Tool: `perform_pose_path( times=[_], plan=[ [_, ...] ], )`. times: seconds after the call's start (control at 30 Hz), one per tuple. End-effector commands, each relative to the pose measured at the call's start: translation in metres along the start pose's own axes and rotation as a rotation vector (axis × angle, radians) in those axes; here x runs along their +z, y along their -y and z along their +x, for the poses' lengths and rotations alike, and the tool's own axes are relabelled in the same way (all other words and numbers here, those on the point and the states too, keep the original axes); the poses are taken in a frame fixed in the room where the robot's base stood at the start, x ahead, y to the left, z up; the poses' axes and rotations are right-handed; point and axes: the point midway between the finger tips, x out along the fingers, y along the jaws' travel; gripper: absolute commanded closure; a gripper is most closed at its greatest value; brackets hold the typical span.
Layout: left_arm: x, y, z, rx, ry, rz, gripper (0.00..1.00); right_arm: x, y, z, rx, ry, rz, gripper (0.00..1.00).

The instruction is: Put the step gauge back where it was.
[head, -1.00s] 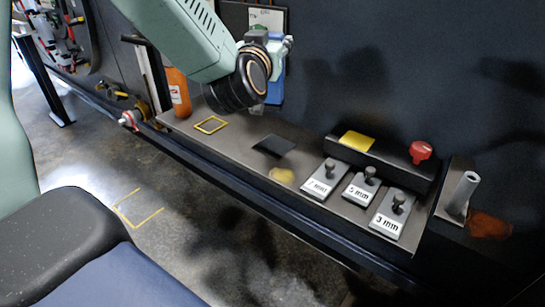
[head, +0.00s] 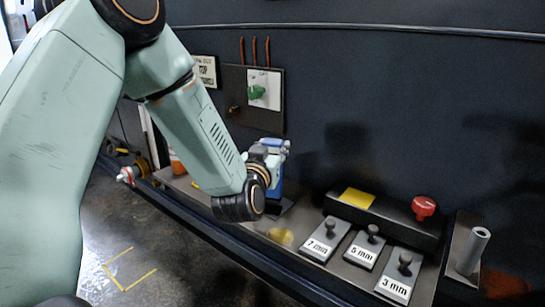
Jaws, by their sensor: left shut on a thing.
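My left gripper (head: 276,184) is over the back of the shelf, low above the black square (head: 277,208). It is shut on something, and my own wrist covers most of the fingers. Blue shows behind the wrist; I cannot tell how much of it is gripper and how much is the held step gauge. I cannot tell whether the held thing touches the black square. My right gripper is not in view.
Knobbed plates marked 7 mm (head: 320,246), 5 mm (head: 361,256) and 3 mm (head: 396,288) lie to the right on the shelf. Behind them is a black box with a yellow patch (head: 357,198) and a red button (head: 424,206). A grey tube (head: 473,248) stands far right.

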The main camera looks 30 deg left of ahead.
Motion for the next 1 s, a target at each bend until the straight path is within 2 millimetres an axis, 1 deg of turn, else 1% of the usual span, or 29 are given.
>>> perform_pose_path(
  times=[0.03,0.1,0.3,0.33,0.6,0.87,1.0],
  plan=[
    [0.0092,0.0,0.0005,0.0,0.0,0.001,1.0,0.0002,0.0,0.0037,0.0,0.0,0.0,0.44],
    [0.0128,0.0002,0.0011,0.0,-0.001,0.0,1.0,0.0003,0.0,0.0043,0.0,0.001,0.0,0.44],
    [0.0111,0.0002,0.0012,0.0,-0.003,-0.001,1.0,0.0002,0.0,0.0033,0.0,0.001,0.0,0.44],
    [0.0121,0.0002,0.001,0.0,0.0,-0.001,0.55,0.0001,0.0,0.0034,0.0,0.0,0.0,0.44],
    [0.0119,0.0002,0.0008,0.0,0.0,-0.001,0.34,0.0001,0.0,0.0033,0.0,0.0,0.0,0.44],
    [0.0118,0.0003,0.0006,0.0,0.0,-0.001,0.34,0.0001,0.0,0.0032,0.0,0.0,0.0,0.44],
    [0.012,0.0002,-0.0067,0.0,0.001,-0.001,0.34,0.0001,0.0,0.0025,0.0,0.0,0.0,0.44]
  ],
)
